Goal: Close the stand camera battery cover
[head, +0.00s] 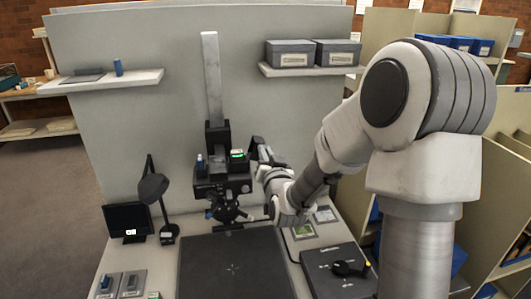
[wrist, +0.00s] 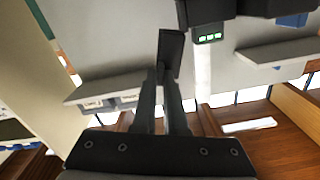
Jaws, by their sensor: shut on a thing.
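The stand camera (head: 222,180) is a dark body on a pale upright column behind the table. It shows partly at the top of the wrist view (wrist: 209,10). Several green lights (wrist: 208,38) glow on its side; in the head view they sit at its upper right. My gripper (wrist: 168,74) has its two dark fingers close together, shut on a dark flat flap (wrist: 171,48), which looks like the battery cover. The flap stands out beside the camera body. In the head view my gripper (head: 262,156) is at the camera's right side, and its grip is too small to make out.
A dark mat (head: 232,265) lies below the camera. A desk lamp (head: 153,188) and small monitor (head: 129,222) stand left. Grey boxes (head: 290,53) sit on the right shelf.

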